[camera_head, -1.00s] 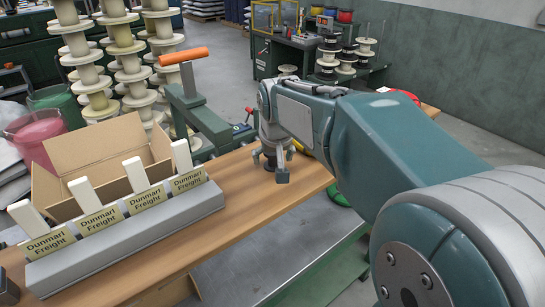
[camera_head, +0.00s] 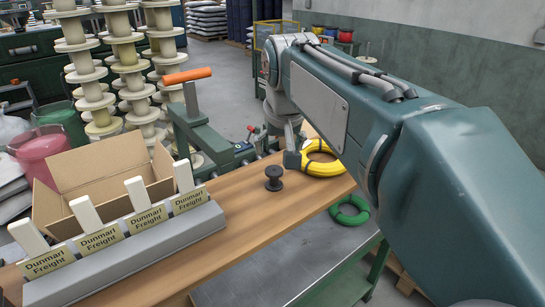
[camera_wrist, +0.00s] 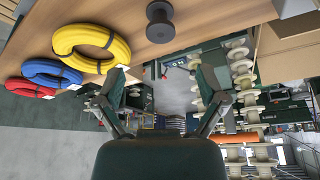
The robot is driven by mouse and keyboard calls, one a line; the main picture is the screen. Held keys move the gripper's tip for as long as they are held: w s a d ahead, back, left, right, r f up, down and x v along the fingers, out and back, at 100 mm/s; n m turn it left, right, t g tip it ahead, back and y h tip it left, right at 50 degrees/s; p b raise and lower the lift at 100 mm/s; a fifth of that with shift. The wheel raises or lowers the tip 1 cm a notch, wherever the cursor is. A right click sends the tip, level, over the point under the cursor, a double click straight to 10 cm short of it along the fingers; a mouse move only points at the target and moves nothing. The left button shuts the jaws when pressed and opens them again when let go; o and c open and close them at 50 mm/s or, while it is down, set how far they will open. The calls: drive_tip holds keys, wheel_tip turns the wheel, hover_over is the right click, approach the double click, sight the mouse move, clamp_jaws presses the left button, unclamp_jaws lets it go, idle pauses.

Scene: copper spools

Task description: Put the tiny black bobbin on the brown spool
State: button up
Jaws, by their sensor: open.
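The tiny black bobbin (camera_head: 274,178) stands upright on the wooden bench top, left of the yellow coil. It also shows at the top of the wrist view (camera_wrist: 160,22). My gripper (camera_head: 295,148) is just beyond and right of the bobbin, clear of it. In the wrist view my gripper (camera_wrist: 162,84) has its two fingers spread wide with nothing between them. I cannot make out a brown spool in either view.
A yellow coil (camera_head: 320,161) lies right of the bobbin; blue (camera_wrist: 52,72) and red (camera_wrist: 30,87) coils lie beyond it. A cardboard box (camera_head: 105,182), a grey rack with Dunmarl Freight cards (camera_head: 150,250) and an orange-handled green tool (camera_head: 195,115) stand left. A green coil (camera_head: 350,209) lies lower.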

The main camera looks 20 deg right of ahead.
drive_tip(key=s+a+f+n, duration=0.1)
drive_tip(key=s+f, duration=0.5)
drive_tip(key=s, duration=0.2)
drive_tip(key=s+a+f+n+t, duration=0.1)
drive_tip(key=s+a+f, duration=0.1)
drive_tip(key=s+f, duration=0.4)
drive_tip(key=s, duration=0.3)
drive_tip(key=shift+s+f+y, duration=0.2)
drive_tip(key=shift+y, duration=0.2)
drive_tip(key=shift+s+f, duration=0.2)
drive_tip(key=shift+f, duration=0.05)
drive_tip(key=shift+c, duration=1.3)
drive_tip(key=m+g, duration=0.1)
drive_tip(key=m, duration=0.1)
approach(274, 172)
drive_tip(key=f, duration=0.1)
drive_tip(key=shift+h, duration=0.3)
drive_tip(key=x, duration=1)
drive_tip(key=shift+w+a+f, duration=0.15)
drive_tip(key=shift+w+f, duration=0.15)
drive_tip(key=shift+w, duration=0.05)
